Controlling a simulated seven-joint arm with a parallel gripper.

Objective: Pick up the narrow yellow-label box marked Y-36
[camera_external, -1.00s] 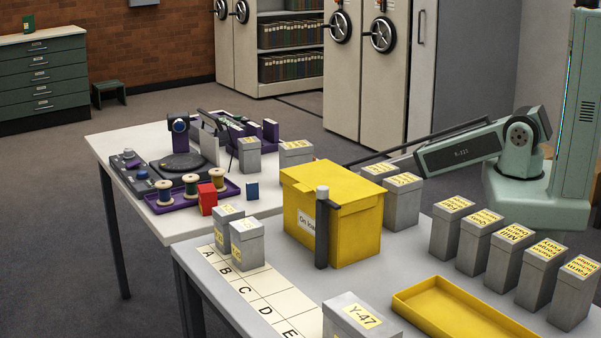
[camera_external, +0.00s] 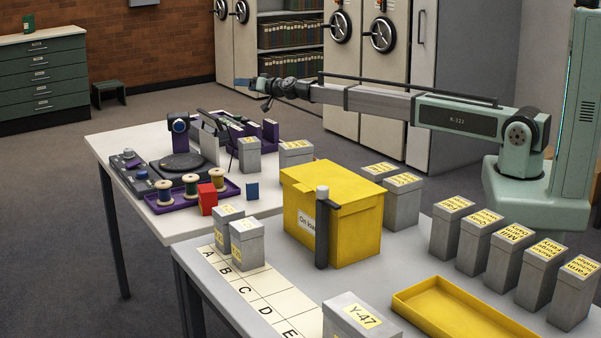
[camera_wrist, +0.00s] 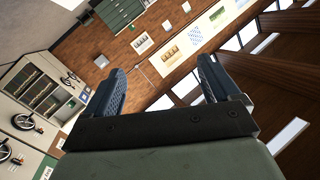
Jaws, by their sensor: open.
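No label that I can read says Y-36. Narrow grey boxes with yellow labels stand in several places: two on the lettered strip, a rear one (camera_external: 222,233) and a front one (camera_external: 247,252), and another (camera_external: 249,162) on the far table. Their markings are too small to read. A wider box (camera_external: 350,329) at the front edge reads Y-47. My gripper (camera_external: 243,83) is raised high above the far table, clear of every box. In the wrist view its two blue-grey fingers (camera_wrist: 158,85) are apart with nothing between them; only wall, cabinets and shelving show beyond.
A large yellow box (camera_external: 355,230) with a dark upright post (camera_external: 321,250) stands mid-table. Several grey boxes (camera_external: 480,250) line the right side, near an empty yellow tray (camera_external: 470,325). Spools and a purple tray (camera_external: 165,208) occupy the far table.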

